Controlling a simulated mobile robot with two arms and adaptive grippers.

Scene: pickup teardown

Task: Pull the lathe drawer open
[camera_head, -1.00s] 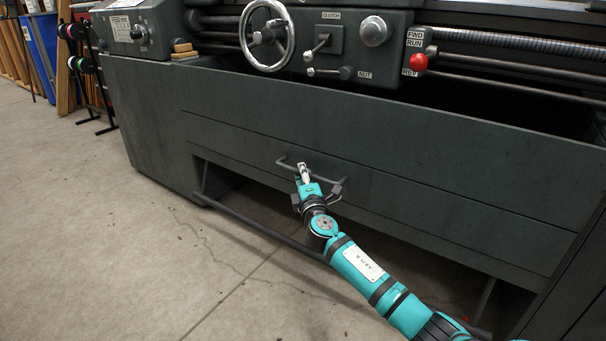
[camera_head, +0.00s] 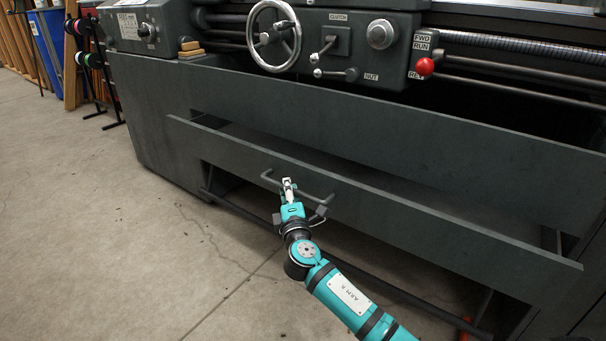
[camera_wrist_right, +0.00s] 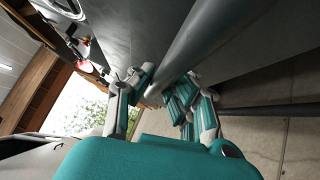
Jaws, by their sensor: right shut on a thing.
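The dark grey lathe drawer (camera_head: 400,208) stands pulled out from the lathe body, and a dark gap shows behind the top edge of its front. A bar handle (camera_head: 318,199) crosses the left-middle of the drawer front. My right gripper (camera_head: 288,184) is shut on the handle. In the right wrist view the handle bar (camera_wrist_right: 205,45) runs between the fingers of my right gripper (camera_wrist_right: 160,90). The fingertips are partly hidden by the bar and the finger links. My left gripper is in neither view.
The lathe's handwheel (camera_head: 273,36), levers and red knob (camera_head: 424,67) are above the drawer. A lower bar (camera_head: 395,292) runs beneath it near the floor. Bare concrete floor (camera_head: 90,230) lies open at the left. Spool racks (camera_head: 88,60) stand at the back left.

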